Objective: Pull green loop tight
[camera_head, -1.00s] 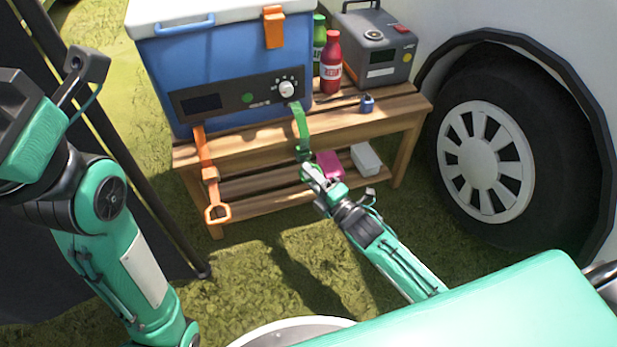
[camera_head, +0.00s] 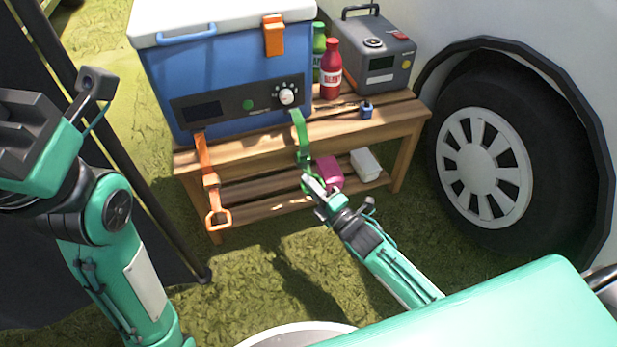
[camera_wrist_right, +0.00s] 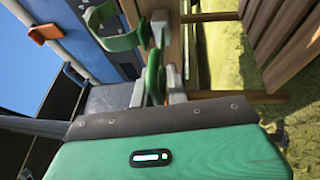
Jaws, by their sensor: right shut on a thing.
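A green strap (camera_head: 301,140) hangs from the lower front of the blue cooler (camera_head: 230,80), over the front of the wooden bench. Its loop is at my right gripper (camera_head: 311,186), which is shut on it below the bench's top edge. In the right wrist view the green loop (camera_wrist_right: 153,76) stands between the two grey fingers, and a wider piece of green strap (camera_wrist_right: 115,38) curves above it. Fingers and strap partly hide the contact. My left arm (camera_head: 125,260) is at the left, with its fingertips out of sight.
An orange strap (camera_head: 208,180) with a ring end hangs left of the green one. The bench (camera_head: 400,115) carries bottles and a grey box (camera_head: 372,55); a pink box (camera_head: 328,173) and white box (camera_head: 366,165) sit lower. A wheel (camera_head: 482,165) stands right.

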